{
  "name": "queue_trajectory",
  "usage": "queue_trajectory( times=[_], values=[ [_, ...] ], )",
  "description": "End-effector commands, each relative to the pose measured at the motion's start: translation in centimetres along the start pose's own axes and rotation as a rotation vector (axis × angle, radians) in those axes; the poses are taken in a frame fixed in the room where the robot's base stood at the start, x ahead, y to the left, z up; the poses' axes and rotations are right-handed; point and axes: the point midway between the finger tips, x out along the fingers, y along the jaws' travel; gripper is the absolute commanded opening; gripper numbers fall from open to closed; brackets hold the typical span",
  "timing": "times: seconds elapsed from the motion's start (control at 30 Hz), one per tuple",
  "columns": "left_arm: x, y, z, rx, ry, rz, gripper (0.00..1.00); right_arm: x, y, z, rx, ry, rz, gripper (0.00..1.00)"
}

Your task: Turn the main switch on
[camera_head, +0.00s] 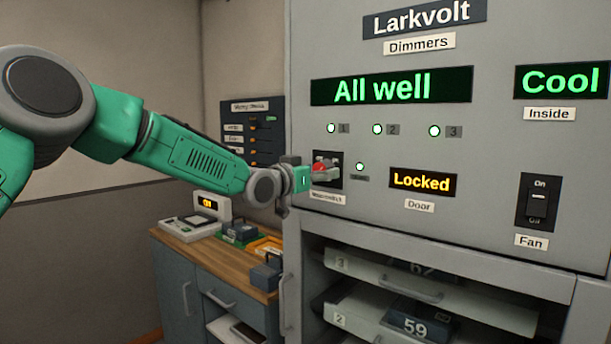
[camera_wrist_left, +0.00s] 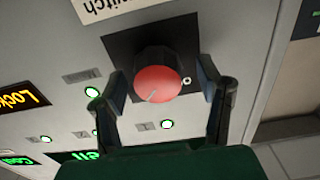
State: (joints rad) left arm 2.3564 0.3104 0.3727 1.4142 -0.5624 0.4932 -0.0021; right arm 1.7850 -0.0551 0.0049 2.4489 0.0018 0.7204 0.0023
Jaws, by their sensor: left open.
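The main switch is a round red knob (camera_wrist_left: 158,78) on a black plate (camera_wrist_left: 123,48) in the cabinet front. In the wrist view, which is upside down, a pale pointer line on the knob slants, and a small "o" mark sits beside it. In the head view the knob (camera_head: 319,168) is partly hidden by my left gripper (camera_head: 326,170). My left gripper is open, its dark fingers on either side of the knob; a gap shows on the right, and contact on the left is unclear. My right gripper is out of view.
The grey cabinet (camera_head: 480,150) shows "All well", "Cool" and "Locked", with several lit green lamps (camera_head: 360,167). A fan switch (camera_head: 538,202) is at the right. Drawers (camera_head: 420,290) lie below. A wooden-topped side counter (camera_head: 190,250) with small devices stands at the left.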

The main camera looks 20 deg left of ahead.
Motion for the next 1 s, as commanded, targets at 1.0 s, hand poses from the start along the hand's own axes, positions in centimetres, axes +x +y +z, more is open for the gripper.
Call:
queue_trajectory(
  times=[1.0],
  values=[
    [-11.2, -0.2, -0.1, -0.001, 0.004, -0.002, 0.60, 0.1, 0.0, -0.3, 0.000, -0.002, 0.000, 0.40]
  ],
)
